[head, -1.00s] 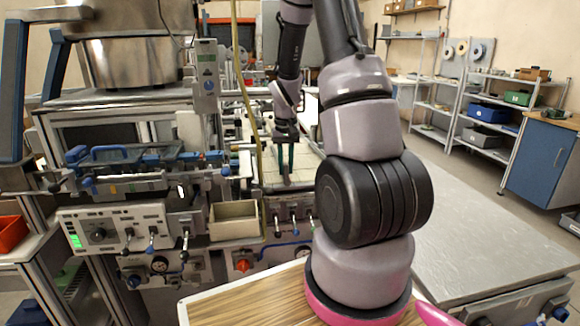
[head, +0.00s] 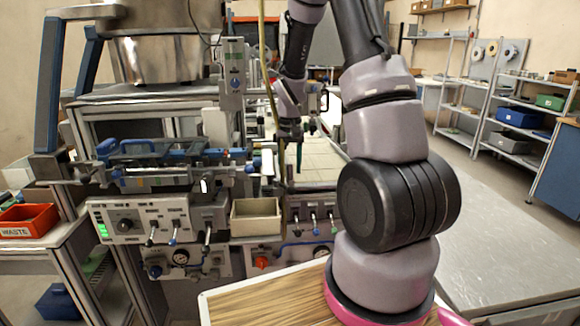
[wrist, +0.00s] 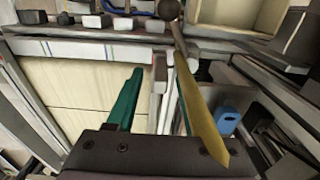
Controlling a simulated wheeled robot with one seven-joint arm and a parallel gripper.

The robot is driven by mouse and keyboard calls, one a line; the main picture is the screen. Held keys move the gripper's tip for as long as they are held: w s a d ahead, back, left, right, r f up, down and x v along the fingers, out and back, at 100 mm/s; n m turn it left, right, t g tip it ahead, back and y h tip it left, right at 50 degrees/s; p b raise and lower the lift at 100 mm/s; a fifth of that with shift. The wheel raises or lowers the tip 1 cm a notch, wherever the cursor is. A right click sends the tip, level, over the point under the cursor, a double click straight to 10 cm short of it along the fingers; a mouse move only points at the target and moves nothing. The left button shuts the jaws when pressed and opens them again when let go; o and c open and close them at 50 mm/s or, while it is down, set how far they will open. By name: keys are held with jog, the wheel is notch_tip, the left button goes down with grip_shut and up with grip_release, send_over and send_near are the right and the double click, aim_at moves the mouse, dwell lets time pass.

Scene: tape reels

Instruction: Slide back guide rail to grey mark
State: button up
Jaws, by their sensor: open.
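My gripper (head: 298,157) points down over the pale bed at the middle of the machine, just right of a hanging yellow strip. In the wrist view my gripper (wrist: 160,98) has two green fingers, apart. A pale grey upright piece (wrist: 159,78) shows between them; I cannot tell if it is the guide rail or whether a finger touches it. I cannot make out the grey mark.
A beige bin (head: 256,217) stands left of the gripper, at the machine's front. A blue-handled assembly (head: 165,152) and a control panel (head: 150,222) are further left. A red waste bin (head: 27,220) is at far left. A bare metal table (head: 500,235) lies right.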

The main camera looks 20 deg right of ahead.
notch_tip(320, 180, up, 10)
jog(key=shift+r, duration=0.4)
dwell(0.4)
jog(key=s+a+r+t+y, duration=0.1)
jog(key=s+a+r+t, duration=0.2)
jog(key=s+r, duration=0.6)
jog(key=s+a+r+m+t+y, duration=0.1)
jog(key=s+a+r+t, duration=0.2)
jog(key=s+r, duration=0.6)
jog(key=s+t, duration=0.1)
jog(key=s, duration=0.2)
jog(key=shift+s+a+r, duration=0.2)
jog(key=shift+s+a, duration=0.05)
jog(key=shift+s, duration=0.1)
dwell(0.5)
